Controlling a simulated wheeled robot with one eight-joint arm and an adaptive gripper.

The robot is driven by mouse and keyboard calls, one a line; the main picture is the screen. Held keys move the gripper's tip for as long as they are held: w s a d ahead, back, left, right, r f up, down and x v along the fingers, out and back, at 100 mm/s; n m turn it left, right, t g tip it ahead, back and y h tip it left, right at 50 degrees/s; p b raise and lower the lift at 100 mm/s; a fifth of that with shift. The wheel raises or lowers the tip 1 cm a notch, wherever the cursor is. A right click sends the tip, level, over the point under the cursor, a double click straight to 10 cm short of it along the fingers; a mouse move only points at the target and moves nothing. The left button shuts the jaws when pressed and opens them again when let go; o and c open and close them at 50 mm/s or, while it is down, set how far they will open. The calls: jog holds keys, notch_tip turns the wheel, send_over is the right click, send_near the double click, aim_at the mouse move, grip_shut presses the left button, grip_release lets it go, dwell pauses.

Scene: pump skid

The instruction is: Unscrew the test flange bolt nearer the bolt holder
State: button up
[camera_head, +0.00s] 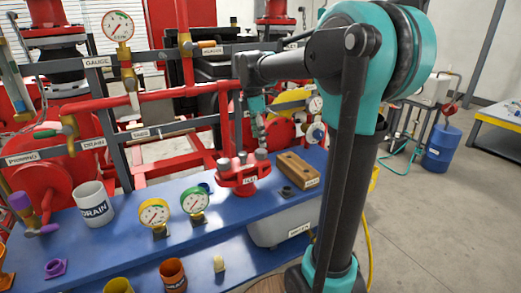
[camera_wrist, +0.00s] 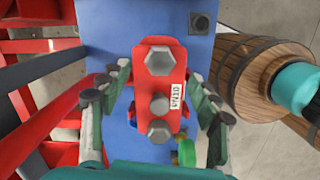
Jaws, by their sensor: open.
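The red test flange (camera_head: 238,182) stands on the blue bench with three grey hex bolts in a row on top. The bolt nearer the bolt holder (camera_head: 261,155) is its right one. The wooden bolt holder (camera_head: 297,168) lies just right of the flange. My gripper (camera_head: 260,135) hangs above the flange, pointing down. In the wrist view, the red flange (camera_wrist: 158,85) sits between my spread, empty fingers; the far bolt head (camera_wrist: 158,60), a middle one (camera_wrist: 160,103) and a near one (camera_wrist: 159,131) show. The fingers are apart from all of them. The holder is not visible there.
A yellow gauge (camera_head: 154,214) and a green gauge (camera_head: 195,202) stand left of the flange, with a DRAIN mug (camera_head: 94,204) beyond. A small dark square piece (camera_head: 287,191) lies in front of the holder. Red pipes and grey rails run behind the bench.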

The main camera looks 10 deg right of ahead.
aim_at(261, 150)
jog(key=shift+d+f, duration=0.2)
jog(key=shift+f, duration=1.2)
jog(key=shift+d+f, duration=0.15)
jog(key=shift+f, duration=1.2)
jog(key=c, duration=1.3)
jog(key=n, duration=0.7)
jog(key=shift+t, duration=0.4)
jog(key=n, duration=0.3)
jog(key=shift+n+y, duration=0.3)
jog(key=shift+y, duration=0.1)
jog(key=n, duration=0.4)
